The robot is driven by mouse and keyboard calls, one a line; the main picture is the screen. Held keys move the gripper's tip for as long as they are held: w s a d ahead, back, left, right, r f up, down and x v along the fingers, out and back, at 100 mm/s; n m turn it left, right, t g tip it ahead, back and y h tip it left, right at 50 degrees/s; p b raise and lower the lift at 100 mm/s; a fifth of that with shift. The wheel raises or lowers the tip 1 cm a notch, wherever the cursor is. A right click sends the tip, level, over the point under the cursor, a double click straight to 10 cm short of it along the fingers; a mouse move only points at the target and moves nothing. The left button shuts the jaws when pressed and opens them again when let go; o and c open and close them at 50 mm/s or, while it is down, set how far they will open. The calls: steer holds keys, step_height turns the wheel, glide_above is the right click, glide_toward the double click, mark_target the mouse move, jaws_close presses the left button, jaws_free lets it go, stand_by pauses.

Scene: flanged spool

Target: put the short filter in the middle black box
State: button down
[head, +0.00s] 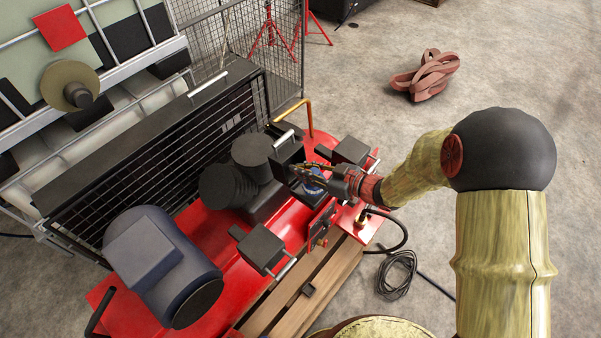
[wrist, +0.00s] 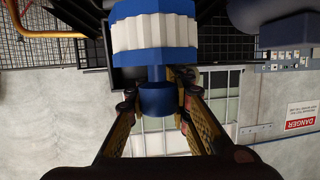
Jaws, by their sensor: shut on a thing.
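The filter is a short spool with a ribbed white body between blue bands (wrist: 155,33) and a narrower blue neck below it in the wrist view. My gripper (wrist: 158,92) is shut on this filter, with its fingers on either side of the blue neck. In the head view, a little of the blue filter (head: 313,184) shows at my gripper (head: 308,172), and the rest is hidden by the fingers. Black boxes with handles are around it: one behind (head: 287,152), one to the right (head: 350,151) and one nearer (head: 262,248). I cannot tell whether the filter touches any box.
The boxes are on a red machine (head: 205,236) with a dark blue motor (head: 160,262) and a black ribbed cylinder (head: 228,185). A yellow pipe (head: 308,115) rises behind. A black hose (head: 398,275) lies coiled on the floor. The floor at right is mostly clear.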

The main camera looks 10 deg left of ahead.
steer(key=f, duration=0.1)
steer(key=w+f, duration=0.1)
steer(key=f, duration=0.1)
steer(key=w+a+f+p, duration=0.1)
steer(key=f, duration=0.1)
steer(key=shift+f, duration=0.2)
steer(key=shift+s, duration=0.1)
steer(key=c, duration=1.6)
jaws_free()
steer(key=shift+f, duration=0.1)
steer(key=shift+d+r, duration=0.2)
steer(key=b+v, duration=0.1)
steer(key=v, duration=1)
steer(key=shift+s+d+r, duration=0.1)
steer(key=shift+d, duration=0.2)
